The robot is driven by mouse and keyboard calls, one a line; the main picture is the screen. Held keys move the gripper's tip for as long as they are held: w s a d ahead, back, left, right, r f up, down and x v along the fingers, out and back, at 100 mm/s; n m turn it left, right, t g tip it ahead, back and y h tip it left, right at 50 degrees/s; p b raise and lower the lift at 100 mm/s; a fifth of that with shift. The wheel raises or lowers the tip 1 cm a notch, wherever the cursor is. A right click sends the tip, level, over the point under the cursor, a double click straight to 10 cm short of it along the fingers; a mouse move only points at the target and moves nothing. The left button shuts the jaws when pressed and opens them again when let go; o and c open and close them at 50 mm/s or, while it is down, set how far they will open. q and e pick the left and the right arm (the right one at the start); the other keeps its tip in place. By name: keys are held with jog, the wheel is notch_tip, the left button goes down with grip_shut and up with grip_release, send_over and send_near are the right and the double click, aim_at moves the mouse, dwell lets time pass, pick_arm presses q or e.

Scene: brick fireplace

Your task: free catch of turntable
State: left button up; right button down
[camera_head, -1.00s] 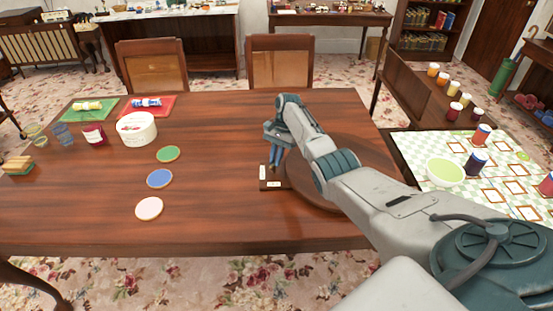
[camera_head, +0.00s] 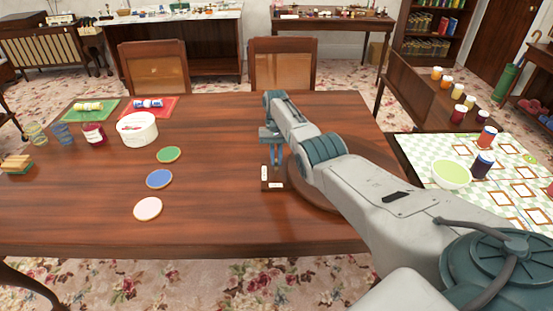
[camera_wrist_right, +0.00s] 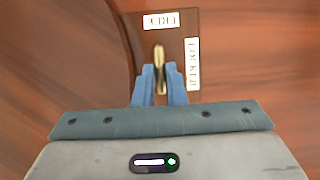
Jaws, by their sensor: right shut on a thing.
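The turntable (camera_head: 312,192) is a round dark wooden disc on the table, largely hidden under my right arm. It also shows at the left of the right wrist view (camera_wrist_right: 60,50). Beside its left edge lies a small dark catch plate (camera_head: 268,186) with two white labels. In the wrist view, the FREE label (camera_wrist_right: 162,20) is at the top and the LOCKED label (camera_wrist_right: 192,63) at the right. My right gripper (camera_wrist_right: 161,85) is shut on the brass catch lever (camera_wrist_right: 160,58), which appears to point toward FREE; its exact angle is unclear. My left gripper is not in view.
A side table with a green bowl (camera_head: 451,174) and several jars is at the right. The table's front middle is clear.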

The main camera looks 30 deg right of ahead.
dwell(0.4)
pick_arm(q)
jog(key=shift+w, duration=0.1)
pick_arm(e)
jog(key=c, duration=1.5)
grip_release()
